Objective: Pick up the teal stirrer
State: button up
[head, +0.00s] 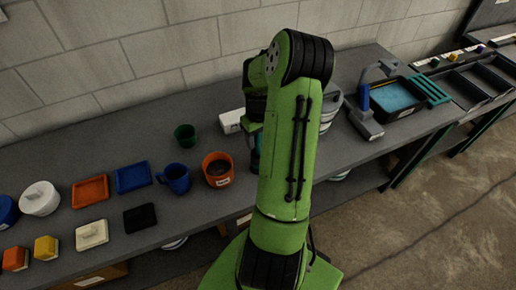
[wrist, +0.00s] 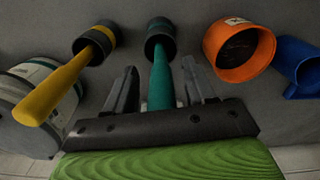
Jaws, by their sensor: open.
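The teal stirrer (wrist: 161,80) shows in the wrist view, with a green handle and a dark round head with a teal band. Its handle lies between the two fingers of my gripper (wrist: 160,67), which is open with a gap on each side of the handle. The head sits beyond the fingertips. The palm hides the near end of the handle. In the head view my green arm hides most of the gripper, and I cannot make out the stirrer clearly there.
A yellow stirrer (wrist: 62,88) and a striped pot (wrist: 20,100) are left of the gripper in the wrist view. An orange mug (wrist: 240,70) and blue mug (wrist: 298,65) are right. In the head view, a green cup (head: 185,134) and white box (head: 231,121) stand behind.

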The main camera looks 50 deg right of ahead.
jog(key=shift+a, duration=0.1)
jog(key=c, duration=0.4)
grip_shut()
jog(key=shift+r, duration=0.1)
